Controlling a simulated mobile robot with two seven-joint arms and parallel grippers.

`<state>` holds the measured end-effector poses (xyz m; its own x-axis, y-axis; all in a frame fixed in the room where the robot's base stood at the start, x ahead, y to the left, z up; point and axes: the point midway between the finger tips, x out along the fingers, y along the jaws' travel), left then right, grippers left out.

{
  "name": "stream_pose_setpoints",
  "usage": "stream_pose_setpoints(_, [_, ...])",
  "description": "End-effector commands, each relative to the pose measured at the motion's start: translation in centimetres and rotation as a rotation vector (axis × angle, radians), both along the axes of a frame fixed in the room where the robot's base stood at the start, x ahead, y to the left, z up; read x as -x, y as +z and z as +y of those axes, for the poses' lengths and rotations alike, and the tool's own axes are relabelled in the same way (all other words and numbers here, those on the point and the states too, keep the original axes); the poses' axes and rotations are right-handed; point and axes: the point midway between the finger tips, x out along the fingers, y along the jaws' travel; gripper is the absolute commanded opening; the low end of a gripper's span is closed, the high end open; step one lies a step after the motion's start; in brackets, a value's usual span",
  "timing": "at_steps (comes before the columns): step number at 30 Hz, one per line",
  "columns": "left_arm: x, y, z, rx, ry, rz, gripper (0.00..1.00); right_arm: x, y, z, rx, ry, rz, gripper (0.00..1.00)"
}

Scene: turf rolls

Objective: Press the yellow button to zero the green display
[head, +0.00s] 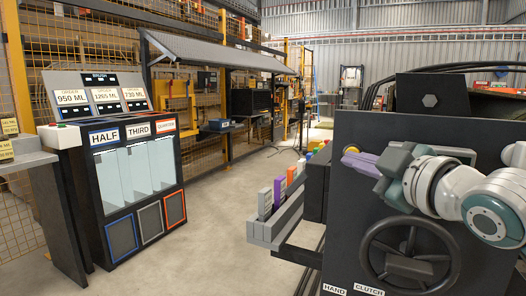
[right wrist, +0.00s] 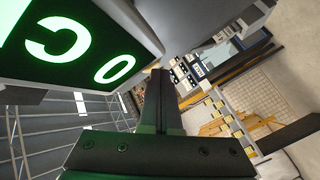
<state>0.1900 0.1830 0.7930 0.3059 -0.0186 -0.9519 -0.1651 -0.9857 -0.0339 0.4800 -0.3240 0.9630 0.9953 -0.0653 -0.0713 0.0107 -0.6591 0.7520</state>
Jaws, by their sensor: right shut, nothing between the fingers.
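The green display shows in the right wrist view as a dark green panel (right wrist: 75,42) with bright green characters, close by at the upper left. My right gripper (head: 392,175) is over the black machine panel at the right of the head view. Its shut, empty fingers (right wrist: 163,85) point away in the right wrist view, beside the display's edge. The display's face is not visible in the head view. My left gripper is not in view.
The black machine panel (head: 350,225) carries a handwheel (head: 408,250) and HAND and CLUTCH labels. A cabinet (head: 78,190) marked HALF and THIRD stands at left. The concrete floor (head: 215,215) between them is clear.

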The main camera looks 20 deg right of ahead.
Motion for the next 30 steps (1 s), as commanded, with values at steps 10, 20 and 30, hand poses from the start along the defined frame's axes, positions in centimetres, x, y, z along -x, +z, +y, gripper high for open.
stream_pose_setpoints(10, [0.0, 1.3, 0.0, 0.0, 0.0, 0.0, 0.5, 1.0, 0.1, 1.1, 0.0, -0.001, -0.001, 0.0])
stream_pose_setpoints(20, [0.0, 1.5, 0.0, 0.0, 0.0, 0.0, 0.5, 1.2, 0.1, 1.4, -0.001, 0.001, 0.001, 0.0])
stream_pose_setpoints(30, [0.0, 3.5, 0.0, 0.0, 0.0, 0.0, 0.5, 3.3, 0.2, 3.9, -0.003, 0.001, 0.001, 0.0])
